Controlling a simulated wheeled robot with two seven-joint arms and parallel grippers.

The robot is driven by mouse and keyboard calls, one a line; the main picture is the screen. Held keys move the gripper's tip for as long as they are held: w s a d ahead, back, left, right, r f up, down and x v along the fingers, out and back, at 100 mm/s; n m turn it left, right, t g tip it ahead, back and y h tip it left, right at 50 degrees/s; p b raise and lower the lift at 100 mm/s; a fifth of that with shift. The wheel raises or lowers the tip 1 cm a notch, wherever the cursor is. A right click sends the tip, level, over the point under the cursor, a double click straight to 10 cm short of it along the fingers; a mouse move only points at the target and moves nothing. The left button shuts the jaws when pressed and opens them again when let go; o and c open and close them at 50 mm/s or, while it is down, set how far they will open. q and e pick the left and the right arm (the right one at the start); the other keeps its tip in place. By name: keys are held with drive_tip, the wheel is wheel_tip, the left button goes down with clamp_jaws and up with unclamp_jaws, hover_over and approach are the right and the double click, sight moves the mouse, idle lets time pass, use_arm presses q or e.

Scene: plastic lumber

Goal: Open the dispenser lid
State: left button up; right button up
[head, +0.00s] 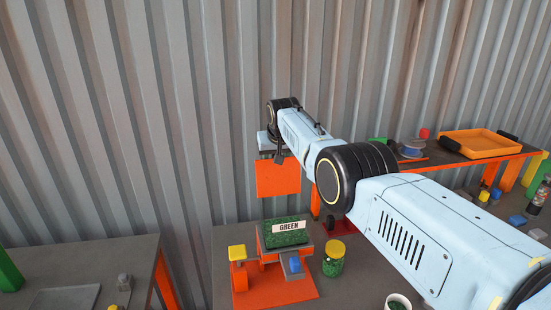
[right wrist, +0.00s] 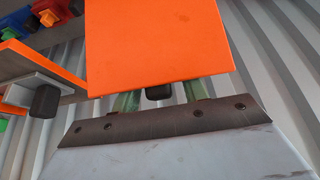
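The dispenser (head: 270,287) stands on the table, with an orange base, a GREEN label and speckled green material at its top. My left gripper is not in view.
A jar of green material (head: 333,257) and a white cup (head: 398,302) stand right of the dispenser. A back table holds a yellow-orange tray (head: 480,143). Another table (head: 80,265) is at left. A corrugated wall (head: 130,120) stands close behind.

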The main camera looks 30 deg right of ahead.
drive_tip(key=shift+r, duration=0.4)
drive_tip(key=shift+p+v, duration=1.1)
drive_tip(key=shift+p, duration=0.1)
drive_tip(key=b+v, duration=0.1)
drive_tip(key=v, duration=0.9)
drive_tip(key=shift+s+r+b, duration=0.2)
drive_tip(key=shift+s+b, duration=0.1)
drive_tip(key=shift+b, duration=0.1)
drive_tip(key=shift+a+f, duration=0.1)
drive_tip(key=shift+a, duration=0.05)
